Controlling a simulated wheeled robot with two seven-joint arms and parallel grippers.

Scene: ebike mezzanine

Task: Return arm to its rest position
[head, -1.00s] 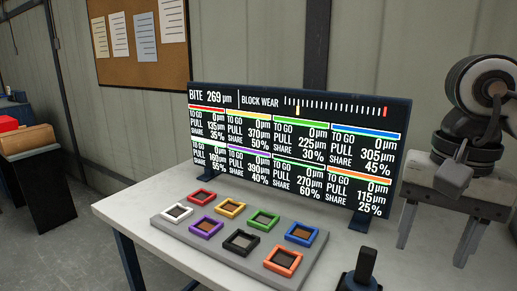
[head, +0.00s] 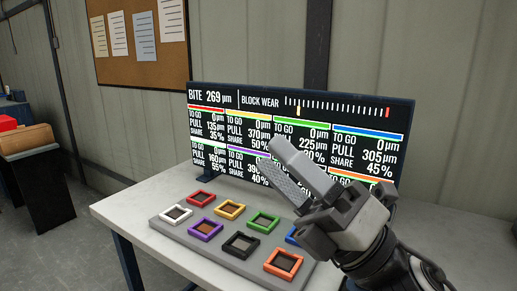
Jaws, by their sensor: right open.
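My right gripper (head: 272,155) reaches in from the lower right, its fingers pointing up and left. It is open, with nothing seen between its fingers. It is in front of the display panel (head: 298,93) and covers the panel's lower right part in the picture. The grey pad board (head: 214,244) with several colour-framed squares lies on the table, below and left of the fingers. The gripper hides most of the blue-framed square (head: 291,236). My left gripper is not in view.
The pale worktable (head: 130,207) has bare room at its left end. A dark stand with a cardboard box (head: 27,140) and a red item (head: 8,123) is at the far left. A cork board (head: 140,72) hangs on the wall behind.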

